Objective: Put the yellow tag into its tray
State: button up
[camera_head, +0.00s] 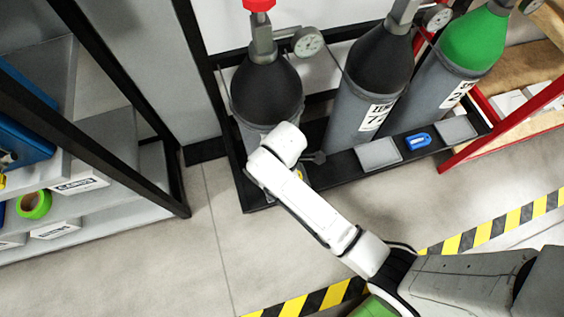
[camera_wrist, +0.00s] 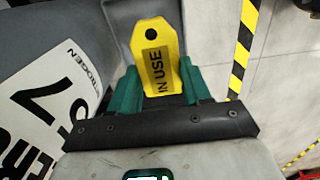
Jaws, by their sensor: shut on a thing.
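The yellow tag (camera_wrist: 156,48), marked "IN USE" with a dark hole near its top, is held between the green fingers of my gripper (camera_wrist: 158,82) in the wrist view. A grey tray (camera_wrist: 122,20) shows behind and around the tag. I cannot tell whether the tag touches it. In the head view, my arm hides the gripper and most of this spot at the front of the left cylinder; only a small bit of yellow shows beside the arm.
Gas cylinders (camera_head: 266,88) stand in a black rack (camera_head: 340,168). Its front ledge bears grey trays (camera_head: 378,153) (camera_head: 456,128) and a blue tag (camera_head: 417,141) between them. A shelf unit (camera_head: 120,85) stands left. The floor (camera_head: 190,250) in front is clear, with yellow-black tape.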

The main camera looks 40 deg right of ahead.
jog(key=shift+w+f, duration=0.35)
jog(key=shift+f, duration=0.05)
jog(key=shift+w+f+b, duration=0.15)
jog(key=shift+f+b, duration=0.4)
jog(key=shift+f, duration=1.1)
jog(key=o, duration=0.8)
jog(key=shift+f, duration=0.1)
jog(key=shift+c, duration=0.2)
notch_tip(320, 180, up, 12)
jog(key=p, duration=0.3)
jog(key=shift+d, duration=0.1)
